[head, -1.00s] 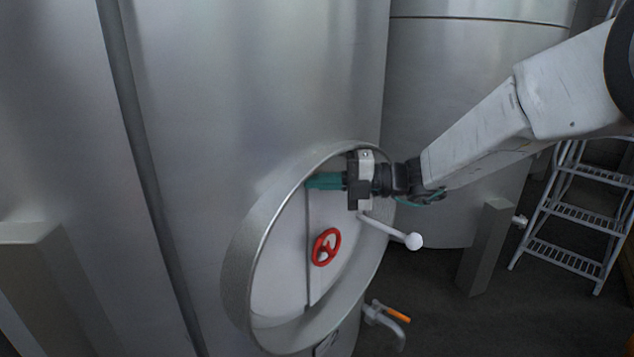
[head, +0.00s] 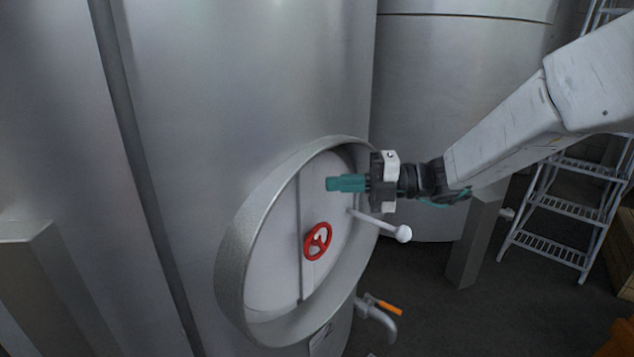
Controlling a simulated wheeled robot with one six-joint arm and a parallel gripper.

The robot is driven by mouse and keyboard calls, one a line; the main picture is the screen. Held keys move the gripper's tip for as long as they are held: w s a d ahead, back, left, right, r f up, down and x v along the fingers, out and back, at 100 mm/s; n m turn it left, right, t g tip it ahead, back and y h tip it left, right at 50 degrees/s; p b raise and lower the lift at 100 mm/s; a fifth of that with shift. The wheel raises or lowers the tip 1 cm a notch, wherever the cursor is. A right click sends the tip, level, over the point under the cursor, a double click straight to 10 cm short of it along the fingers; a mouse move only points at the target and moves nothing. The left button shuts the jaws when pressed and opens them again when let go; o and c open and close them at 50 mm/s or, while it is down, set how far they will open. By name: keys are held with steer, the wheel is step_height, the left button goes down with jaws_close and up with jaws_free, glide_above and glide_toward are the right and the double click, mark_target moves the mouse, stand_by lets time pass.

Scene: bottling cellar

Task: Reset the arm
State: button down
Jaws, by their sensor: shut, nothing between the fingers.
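My gripper (head: 330,184) has green fingers and is shut with nothing between them. It points left, in front of the upper right part of a round tank hatch (head: 232,255). The hatch has a pale door with a red handwheel (head: 318,241) below the gripper. A white lever with a ball end (head: 403,233) sticks out to the right, just below the gripper. I cannot tell exactly how far the fingertips are from the door. My arm reaches in from the upper right.
A steel tank (head: 240,80) fills the middle, with another tank (head: 460,70) behind it. A tap with an orange handle (head: 388,307) sits under the hatch. A metal step ladder (head: 560,215) stands at the right.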

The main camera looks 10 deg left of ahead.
steer(key=shift+v, duration=0.75)
steer(key=s+d+f+n+g+h, duration=0.1)
steer(key=s+d+f+n+h, duration=0.35)
steer(key=n, duration=0.45)
steer(key=s+d+f+n+g+h, duration=0.1)
steer(key=s+d+f+n+h, duration=0.15)
steer(key=s+d+n, duration=0.45)
steer(key=s+d+r+n+t+h, duration=0.2)
steer(key=s+d+n+h, duration=0.3)
steer(key=s+d+n, duration=0.3)
steer(key=s+d+r+n+t+h, duration=0.1)
steer(key=s+d+n+t+h, duration=0.3)
steer(key=s+d+n, duration=0.5)
steer(key=shift+s+d+r+t+h, duration=0.4)
steer(key=shift+d+h, duration=0.1)
steer(key=shift+d, duration=1.9)
